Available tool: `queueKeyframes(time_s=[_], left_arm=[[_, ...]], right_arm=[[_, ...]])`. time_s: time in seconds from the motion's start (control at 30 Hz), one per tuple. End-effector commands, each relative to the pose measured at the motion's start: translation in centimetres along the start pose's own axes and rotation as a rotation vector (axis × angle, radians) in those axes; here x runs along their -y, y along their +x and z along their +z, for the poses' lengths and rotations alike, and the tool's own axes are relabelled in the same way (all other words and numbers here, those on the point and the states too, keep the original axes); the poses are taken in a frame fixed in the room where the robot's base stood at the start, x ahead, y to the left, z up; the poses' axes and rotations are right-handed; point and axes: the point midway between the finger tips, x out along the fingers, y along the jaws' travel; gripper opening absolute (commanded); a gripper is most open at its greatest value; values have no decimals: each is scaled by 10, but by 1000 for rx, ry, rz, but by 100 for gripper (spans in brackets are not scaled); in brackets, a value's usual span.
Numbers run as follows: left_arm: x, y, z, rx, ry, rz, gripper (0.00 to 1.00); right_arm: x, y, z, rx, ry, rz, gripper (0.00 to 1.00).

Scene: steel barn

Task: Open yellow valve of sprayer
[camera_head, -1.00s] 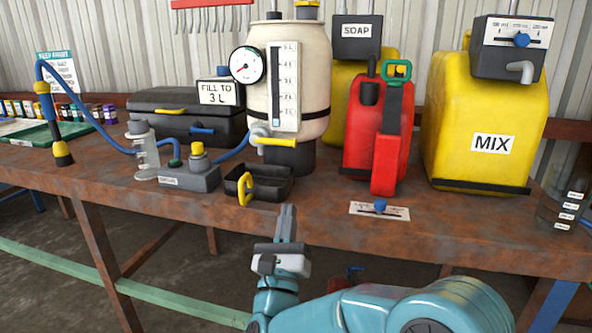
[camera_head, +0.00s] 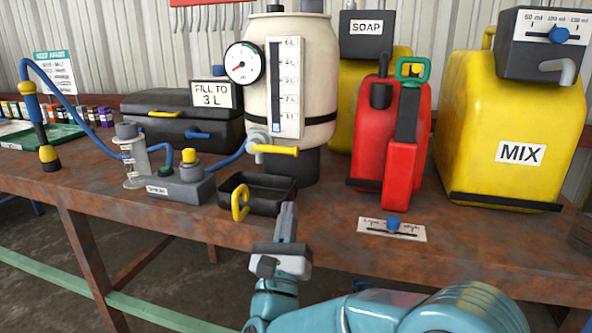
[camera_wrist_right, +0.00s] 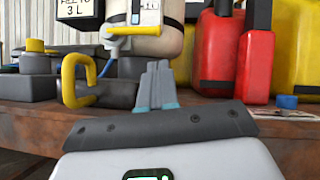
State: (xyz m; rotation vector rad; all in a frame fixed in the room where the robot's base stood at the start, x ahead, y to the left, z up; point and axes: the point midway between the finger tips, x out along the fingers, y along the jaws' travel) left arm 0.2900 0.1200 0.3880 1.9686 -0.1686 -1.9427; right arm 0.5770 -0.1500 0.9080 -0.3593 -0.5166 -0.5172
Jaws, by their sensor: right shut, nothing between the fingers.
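The sprayer (camera_head: 262,85) is a cream tank with a round gauge and a level scale, standing on the bench. Its yellow valve (camera_head: 276,150) is a lever at the tank's lower front, lying roughly level and pointing right. The valve (camera_wrist_right: 136,29) also shows at the top of the right wrist view. My right gripper (camera_head: 288,210) is shut and empty, in front of the bench edge, below the valve and apart from it. Its fingers (camera_wrist_right: 157,72) are together in the right wrist view. My left gripper is not in view.
A black tray (camera_head: 270,196) with a yellow handle (camera_head: 240,201) sits between my right gripper and the sprayer's base. A grey block (camera_head: 180,186) with a yellow knob is at left. A red can (camera_head: 370,145) and a yellow MIX container (camera_head: 470,140) stand at right.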

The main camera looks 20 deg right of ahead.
Motion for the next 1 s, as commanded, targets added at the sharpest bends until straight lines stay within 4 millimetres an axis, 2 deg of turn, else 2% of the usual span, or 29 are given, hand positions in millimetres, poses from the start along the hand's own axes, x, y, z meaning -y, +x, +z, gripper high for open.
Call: queueKeyframes(time_s=[0.17, 0.27, 0.7, 0.83, 1.0], left_arm=[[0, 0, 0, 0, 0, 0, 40], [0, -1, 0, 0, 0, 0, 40], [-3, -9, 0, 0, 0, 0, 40], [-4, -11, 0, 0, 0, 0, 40], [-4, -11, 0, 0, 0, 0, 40]], right_arm=[[0, -1, 1, 0, 0, 0, 0], [0, 6, 1, 0, 0, -1, 0], [0, 83, 0, 1, 0, -1, 0], [0, 97, -1, 0, 0, -1, 0], [-1, 102, -1, 0, 0, 1, 0]])
